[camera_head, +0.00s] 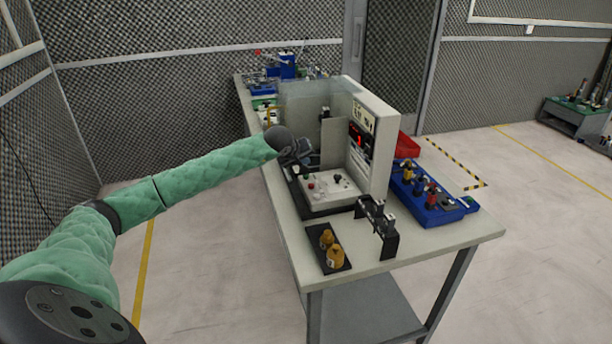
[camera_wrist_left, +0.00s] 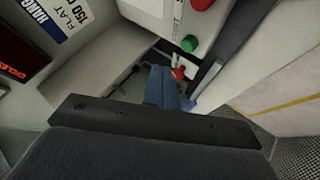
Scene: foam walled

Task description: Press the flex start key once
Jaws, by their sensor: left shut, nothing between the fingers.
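A tester machine (camera_head: 374,125) with a tall panel and red lit display stands on the bench. At its front is a white control box (camera_head: 342,200) with small coloured buttons and a dark knob. The wrist view shows a green button (camera_wrist_left: 190,43) and a red button (camera_wrist_left: 200,4) on a white face. Which one is the flex start key I cannot read. My left gripper (camera_head: 303,160) is shut and empty at the machine's left side, behind the control box. My right gripper is not in view.
Clear guard panels (camera_head: 305,100) stand behind my left gripper. A black tray with orange weights (camera_head: 335,258) and a black stand (camera_head: 377,228) are at the bench front. A blue tray (camera_head: 433,207) of coloured parts and a red bin (camera_head: 407,146) lie right.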

